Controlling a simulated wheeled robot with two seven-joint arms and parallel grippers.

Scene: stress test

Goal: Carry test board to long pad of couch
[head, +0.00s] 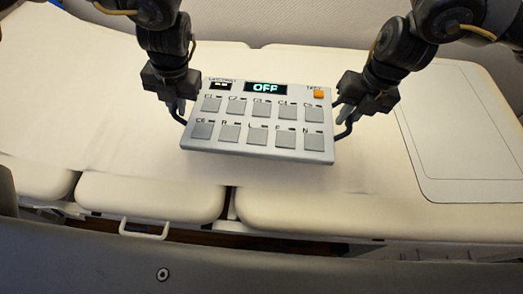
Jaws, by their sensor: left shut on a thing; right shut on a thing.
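The test board (258,147) is a light grey panel with rows of square buttons, an orange button and a display reading OFF. It is in the middle of the head view, in front of the cream couch (70,110), with its face towards me. My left gripper (179,110) is shut on the dark handle at its left side. My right gripper (343,120) is shut on the dark handle at its right side. The board hides part of the couch behind it. I cannot tell how high it is above the surface.
Cream cushion sections (150,198) line the couch's near edge, with gaps between them. A white handle (144,230) sticks out below one. A pale outlined panel (465,135) lies on the right and looks bare. A grey surface (250,275) fills the near foreground.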

